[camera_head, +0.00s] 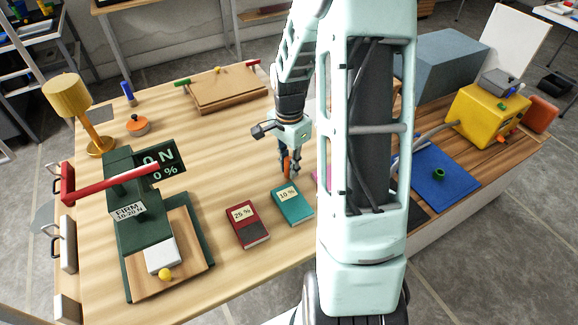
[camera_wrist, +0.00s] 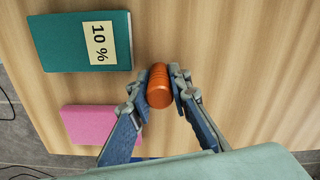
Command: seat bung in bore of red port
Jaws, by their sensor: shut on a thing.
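An orange ribbed cylinder, which looks like the bung (camera_wrist: 159,84), is between the two fingers of my gripper (camera_wrist: 161,92) in the wrist view. The fingers are shut on its sides. In the head view my gripper (camera_head: 288,170) points down above the wooden table, just behind the teal 10 % book, with the orange bung (camera_head: 286,160) showing at its fingers. A yellow box (camera_head: 486,112) with a grey hose stands on the right-hand bench, with small orange-red parts at its front and right. I cannot tell which of these is the red port, and no bore is visible.
The teal 10 % book (camera_head: 292,205) and dark red 25 % book (camera_head: 247,224) lie near the table's front. A green press (camera_head: 140,225) with a red lever stands left. A blue mat (camera_head: 440,185) carries a green ring (camera_head: 440,174). My arm hides the strip between table and bench.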

